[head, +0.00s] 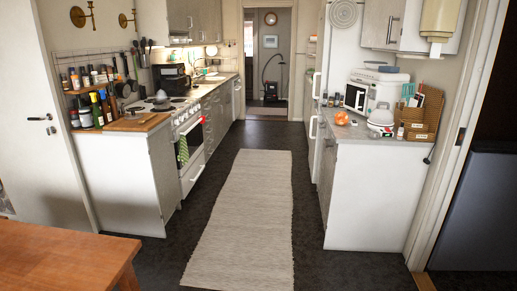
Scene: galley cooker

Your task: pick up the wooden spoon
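I cannot clearly make out a wooden spoon in the head view. Several upright utensils (143,46) stand at the back of the left counter, too small to tell apart. A wood-topped end (127,124) of the left counter has a small thin item on it that I cannot identify. Neither of my grippers is in view.
The white cooker (190,140) stands beyond the left counter's end. A brown table (62,258) is at the near left. The right counter (368,137) holds a microwave (357,97) and a white pot (381,119). A pale runner (245,225) lies along the open aisle.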

